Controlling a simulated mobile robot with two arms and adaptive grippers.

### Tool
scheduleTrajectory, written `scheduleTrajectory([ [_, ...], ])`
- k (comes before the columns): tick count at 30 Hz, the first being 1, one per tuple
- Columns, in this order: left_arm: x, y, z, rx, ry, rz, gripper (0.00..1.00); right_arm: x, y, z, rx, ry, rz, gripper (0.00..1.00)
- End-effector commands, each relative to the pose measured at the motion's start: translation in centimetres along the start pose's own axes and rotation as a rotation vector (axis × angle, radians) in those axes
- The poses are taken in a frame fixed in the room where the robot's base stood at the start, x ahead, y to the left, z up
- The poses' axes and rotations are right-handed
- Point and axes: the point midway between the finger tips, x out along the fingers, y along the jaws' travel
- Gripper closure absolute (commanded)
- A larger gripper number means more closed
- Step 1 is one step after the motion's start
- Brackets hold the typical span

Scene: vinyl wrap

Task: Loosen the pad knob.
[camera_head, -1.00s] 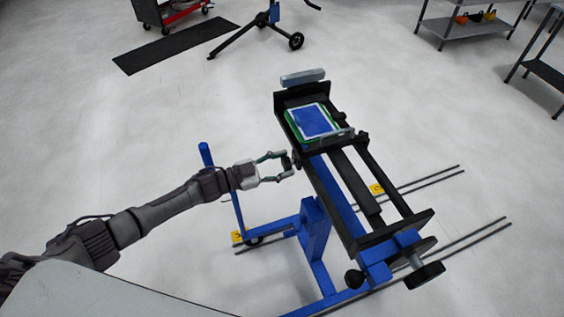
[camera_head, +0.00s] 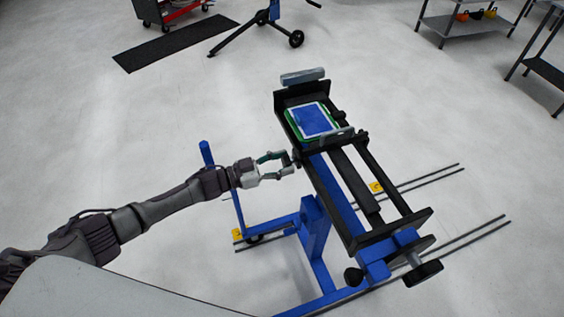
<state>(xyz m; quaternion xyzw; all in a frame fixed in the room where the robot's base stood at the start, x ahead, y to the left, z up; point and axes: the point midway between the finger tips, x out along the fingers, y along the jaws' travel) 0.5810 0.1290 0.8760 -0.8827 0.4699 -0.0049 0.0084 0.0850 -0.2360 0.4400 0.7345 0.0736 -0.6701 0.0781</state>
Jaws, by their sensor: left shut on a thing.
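A blue and black stand (camera_head: 315,225) fills the middle of the view, with a long tilted frame on top. At its far end a pad with a blue face, white border and green edge (camera_head: 314,120) lies between dark end plates. A small dark knob (camera_head: 296,157) shows at the left side of the frame, below the pad, largely hidden by the fingers. My left gripper (camera_head: 289,163) reaches in from the left with its fingertips at this knob and is shut on it. My right gripper is not in view.
A round black handwheel (camera_head: 424,273) and a black ball knob (camera_head: 353,277) sit at the frame's near end. Thin dark rods lie on the floor to the right. A dark mat (camera_head: 175,43) and shelves (camera_head: 468,22) stand far off. The floor on the left is open.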

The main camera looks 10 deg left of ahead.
Motion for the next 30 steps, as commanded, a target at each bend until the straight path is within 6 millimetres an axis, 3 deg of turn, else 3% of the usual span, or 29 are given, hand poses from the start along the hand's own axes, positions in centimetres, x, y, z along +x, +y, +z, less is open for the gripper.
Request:
scheduleTrajectory([
  [2, -0.1, 0.1, 0.2, -0.003, -0.004, 0.0, 0.85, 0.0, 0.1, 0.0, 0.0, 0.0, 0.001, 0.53],
  [3, -0.1, 0.1, 0.2, -0.003, -0.004, 0.0, 0.46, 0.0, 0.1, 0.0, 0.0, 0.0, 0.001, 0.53],
  [7, -0.1, 0.1, 0.2, -0.002, -0.003, 0.0, 0.26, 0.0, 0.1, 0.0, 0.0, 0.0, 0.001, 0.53],
  [16, -0.1, 0.0, 0.1, 0.0, -0.001, -0.001, 0.26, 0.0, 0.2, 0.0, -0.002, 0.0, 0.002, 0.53],
  [20, -1.1, 0.0, 0.1, 0.0, -0.003, -0.002, 0.26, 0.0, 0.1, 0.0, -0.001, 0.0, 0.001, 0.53],
  [30, -8.1, 0.0, 0.2, -0.001, -0.006, -0.002, 0.26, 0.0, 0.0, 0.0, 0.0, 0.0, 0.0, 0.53],
])
